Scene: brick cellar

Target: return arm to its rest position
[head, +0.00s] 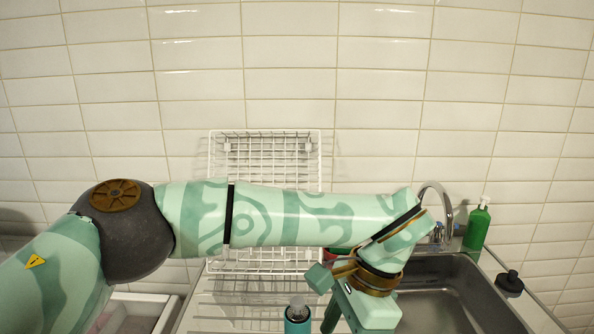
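My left arm (290,215), pale green with darker patterns, comes in from the left and stretches across the view to the right. It passes in front of the white wire dish rack. Its wrist bends down, and the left gripper (362,308) points downward near the bottom edge, left of the sink. Its fingertips are not clearly visible, so I cannot tell how far apart they are. A teal bottle-like thing (298,322) with a lighter top stands just left of this gripper, cut off by the bottom edge. My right gripper is not in view.
The wire dish rack (265,138) stands against the white tiled wall. A steel sink (440,300) with a curved tap (446,205) is at the right. A green pump bottle (477,226) and a black round thing (510,283) are beside it. A white tray (165,318) lies at lower left.

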